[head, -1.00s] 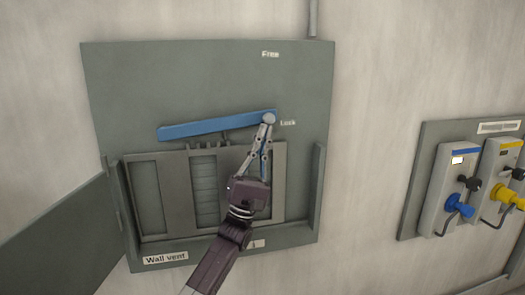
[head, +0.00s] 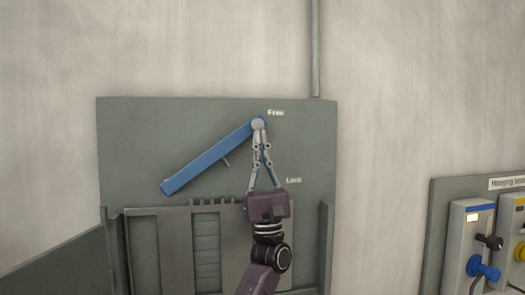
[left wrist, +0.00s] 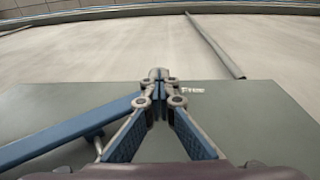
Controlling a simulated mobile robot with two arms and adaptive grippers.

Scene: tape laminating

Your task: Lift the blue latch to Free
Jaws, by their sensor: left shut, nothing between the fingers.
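The blue latch (head: 208,158) is a long bar on the grey wall vent panel (head: 140,120). It slants up from lower left to upper right, its right end close beside the "Free" label (head: 276,113). The "Lock" label (head: 293,181) sits below that end. My left gripper (head: 258,126) is shut with its fingertips at the latch's right end, nothing held between them. In the left wrist view the closed fingertips (left wrist: 158,76) are just left of "Free", and the latch (left wrist: 70,130) runs off to the left. The fingers hide the latch's right tip. My right gripper is not in view.
Vent slats (head: 206,250) lie below the latch, and an open grey door (head: 60,268) stands at lower left. A second panel (head: 440,215) with blue and yellow fittings is at right. A pipe (head: 315,50) runs up the wall above.

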